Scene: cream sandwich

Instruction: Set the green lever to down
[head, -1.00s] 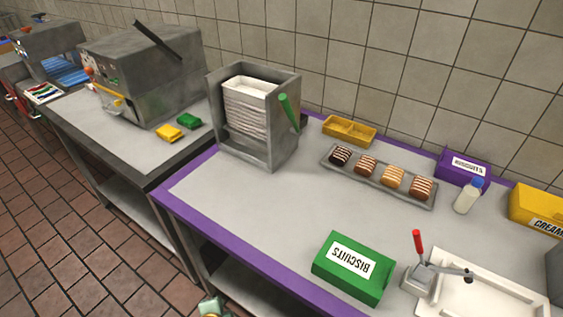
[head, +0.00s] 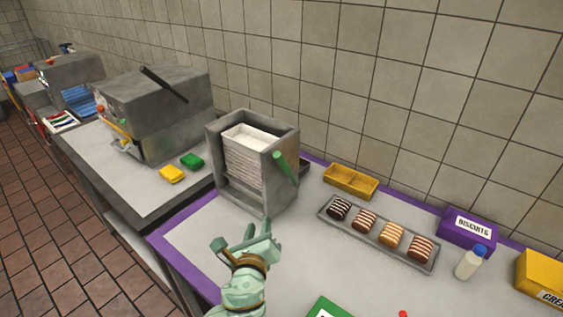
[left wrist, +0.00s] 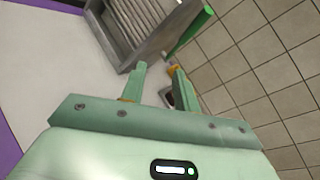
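The green lever (head: 284,168) is on the right side of the grey dispenser (head: 268,190). It is tilted, with its free end up and toward the front. The dispenser holds a stack of white trays (head: 247,160). My left gripper (head: 246,238) is open and empty, in front of the dispenser and apart from the lever. In the left wrist view its two fingers (left wrist: 162,82) are spread, and the green lever (left wrist: 190,32) shows beyond them beside the dispenser (left wrist: 150,30). My right gripper is not in view.
A yellow tray (head: 350,180) and a grey tray of several small cakes (head: 432,263) lie right of the dispenser. A purple biscuits box (head: 467,232) and a bottle (head: 469,264) stand further right. A green box (head: 328,308) is at the front. The counter between is clear.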

